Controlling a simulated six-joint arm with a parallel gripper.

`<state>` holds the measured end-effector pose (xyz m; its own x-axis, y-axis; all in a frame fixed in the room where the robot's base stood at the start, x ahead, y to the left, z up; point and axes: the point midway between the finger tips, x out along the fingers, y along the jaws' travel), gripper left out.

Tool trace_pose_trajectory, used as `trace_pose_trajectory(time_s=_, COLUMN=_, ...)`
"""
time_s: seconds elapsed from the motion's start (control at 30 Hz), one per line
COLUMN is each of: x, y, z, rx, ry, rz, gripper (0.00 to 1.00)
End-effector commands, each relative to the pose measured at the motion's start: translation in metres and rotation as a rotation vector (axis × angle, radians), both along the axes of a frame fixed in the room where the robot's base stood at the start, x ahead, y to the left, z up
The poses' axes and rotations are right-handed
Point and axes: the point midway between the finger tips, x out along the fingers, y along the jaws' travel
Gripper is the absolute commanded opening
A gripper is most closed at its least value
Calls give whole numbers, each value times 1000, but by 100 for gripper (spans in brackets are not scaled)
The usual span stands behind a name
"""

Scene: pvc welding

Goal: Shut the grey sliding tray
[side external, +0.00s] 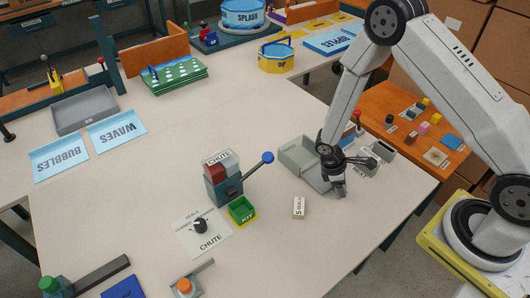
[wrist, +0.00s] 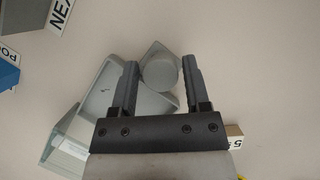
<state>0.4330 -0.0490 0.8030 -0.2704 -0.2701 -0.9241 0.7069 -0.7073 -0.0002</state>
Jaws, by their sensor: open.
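The grey sliding tray (side external: 316,178) shows beside and partly behind my gripper, joined to or against a grey open-topped housing (side external: 296,155); I cannot tell exactly how far out it is. In the wrist view, the grey tray (wrist: 150,103) lies under my fingers, with a round grey knob (wrist: 160,71) at its end. My gripper (side external: 339,192) is low over the table at the tray. In the wrist view, my gripper (wrist: 159,66) is open, with one finger on each side of the knob. I cannot tell whether they touch it. My gripper's body hides part of the tray.
A small "5 SEAL" block (side external: 299,207) stands just left of my gripper.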

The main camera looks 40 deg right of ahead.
Motion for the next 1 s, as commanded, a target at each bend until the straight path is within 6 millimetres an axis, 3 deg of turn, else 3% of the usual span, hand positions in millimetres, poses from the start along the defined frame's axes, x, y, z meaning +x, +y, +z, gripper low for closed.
trace_pose_trajectory(time_s=0.37, x=-1, y=-1, z=-4, rx=1, ry=1, rz=0, gripper=60)
trace_pose_trajectory(time_s=0.57, x=-1, y=-1, z=-4, rx=1, ry=1, rz=0, gripper=0)
trace_pose_trajectory(time_s=1.0, x=-1, y=-1, z=-3, rx=0, ry=0, rz=1, gripper=0)
